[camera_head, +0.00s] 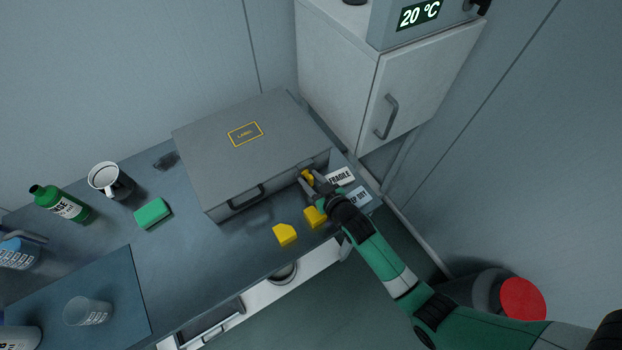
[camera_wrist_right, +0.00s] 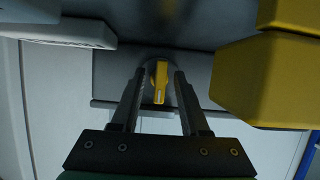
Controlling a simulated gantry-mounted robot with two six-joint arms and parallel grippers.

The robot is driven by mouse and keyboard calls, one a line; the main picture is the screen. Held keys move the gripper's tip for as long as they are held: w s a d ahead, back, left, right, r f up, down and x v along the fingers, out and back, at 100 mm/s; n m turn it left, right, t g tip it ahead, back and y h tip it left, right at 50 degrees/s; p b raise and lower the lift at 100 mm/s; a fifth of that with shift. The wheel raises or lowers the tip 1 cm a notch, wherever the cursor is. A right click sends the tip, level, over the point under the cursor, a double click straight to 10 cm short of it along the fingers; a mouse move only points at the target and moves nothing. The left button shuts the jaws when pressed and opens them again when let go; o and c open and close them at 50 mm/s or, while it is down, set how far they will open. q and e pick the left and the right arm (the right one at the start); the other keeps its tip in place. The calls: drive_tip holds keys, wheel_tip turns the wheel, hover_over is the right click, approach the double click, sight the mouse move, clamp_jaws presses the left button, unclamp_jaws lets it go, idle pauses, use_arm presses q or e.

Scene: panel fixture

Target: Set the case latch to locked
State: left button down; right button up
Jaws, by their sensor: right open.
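The grey case (camera_head: 250,150) lies closed on the bench, with a yellow label on its lid and a dark handle on its front. Its small yellow latch (camera_head: 308,175) is on the front near the right end. In the right wrist view the latch (camera_wrist_right: 160,80) shows as a yellow lever on a round grey base, its long side running up and down the picture. My right gripper (camera_head: 306,179) is open, with one finger on each side of the latch and visible gaps beside it. My left gripper is not in view.
Two yellow blocks (camera_head: 284,234) (camera_head: 315,217) stand close to the right gripper. A FRAGILE label (camera_head: 341,176) lies right of the case. A green sponge (camera_head: 152,214), mug (camera_head: 108,181) and green bottle (camera_head: 60,204) are left. A white cabinet (camera_head: 400,85) rises behind.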

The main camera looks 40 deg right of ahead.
drive_tip(key=shift+s, duration=0.1)
drive_tip(key=shift+s+a+r+p, duration=0.1)
drive_tip(key=shift+s+r+p, duration=0.2)
drive_tip(key=p+v, duration=0.3)
drive_tip(key=v, duration=0.7)
drive_tip(key=shift+s+a, duration=0.1)
drive_tip(key=shift+s, duration=0.25)
